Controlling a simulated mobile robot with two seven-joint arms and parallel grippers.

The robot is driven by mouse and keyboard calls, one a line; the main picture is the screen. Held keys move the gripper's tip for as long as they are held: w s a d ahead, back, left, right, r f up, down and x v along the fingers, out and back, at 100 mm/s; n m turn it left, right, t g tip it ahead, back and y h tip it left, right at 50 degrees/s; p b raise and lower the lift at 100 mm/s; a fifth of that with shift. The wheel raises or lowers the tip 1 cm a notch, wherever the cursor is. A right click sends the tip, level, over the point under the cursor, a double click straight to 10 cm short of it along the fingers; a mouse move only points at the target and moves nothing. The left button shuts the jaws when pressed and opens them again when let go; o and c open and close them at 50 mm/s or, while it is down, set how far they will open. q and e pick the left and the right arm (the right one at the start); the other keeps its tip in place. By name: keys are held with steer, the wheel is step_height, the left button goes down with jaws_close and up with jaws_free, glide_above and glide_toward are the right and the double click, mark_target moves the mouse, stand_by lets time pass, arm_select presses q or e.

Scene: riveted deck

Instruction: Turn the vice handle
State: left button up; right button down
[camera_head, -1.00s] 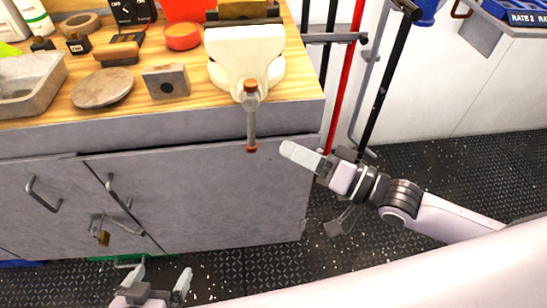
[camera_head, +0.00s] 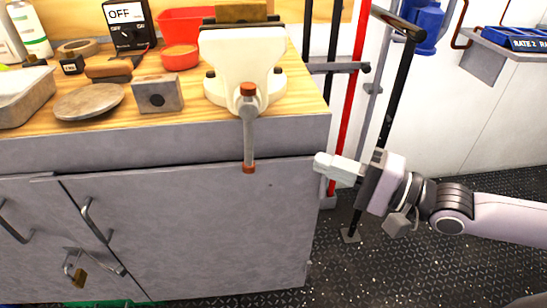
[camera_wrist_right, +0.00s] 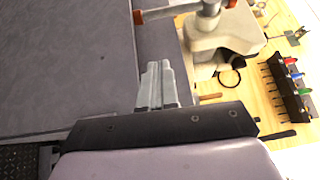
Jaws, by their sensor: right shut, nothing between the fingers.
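The vice (camera_head: 243,62) is cream-white and sits at the right front corner of the wooden bench top. Its handle (camera_head: 249,140) is a grey bar with orange-red ends, hanging straight down in front of the bench edge. In the right wrist view the handle (camera_wrist_right: 172,12) crosses the top of the picture, beside the vice body (camera_wrist_right: 225,35). My right gripper (camera_head: 322,162) is shut and empty, to the right of the handle's lower end and apart from it. Its closed fingers also show in the right wrist view (camera_wrist_right: 158,70). My left gripper is not in view.
The grey cabinet (camera_head: 200,220) stands under the bench top (camera_head: 130,118). A metal block (camera_head: 158,94), a round disc (camera_head: 88,101) and a red bowl (camera_head: 180,57) lie left of the vice. Red and black poles stand behind my right gripper. The floor at right is clear.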

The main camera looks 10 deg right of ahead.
mark_target(248, 125)
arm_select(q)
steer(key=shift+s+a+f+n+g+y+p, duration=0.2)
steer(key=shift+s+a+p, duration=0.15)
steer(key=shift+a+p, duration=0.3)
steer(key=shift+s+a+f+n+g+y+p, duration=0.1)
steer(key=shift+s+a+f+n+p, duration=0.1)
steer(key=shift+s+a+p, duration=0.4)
arm_select(e)
steer(key=w+a, duration=0.3)
steer(key=a, duration=0.6)
steer(key=shift+w+r, duration=0.2)
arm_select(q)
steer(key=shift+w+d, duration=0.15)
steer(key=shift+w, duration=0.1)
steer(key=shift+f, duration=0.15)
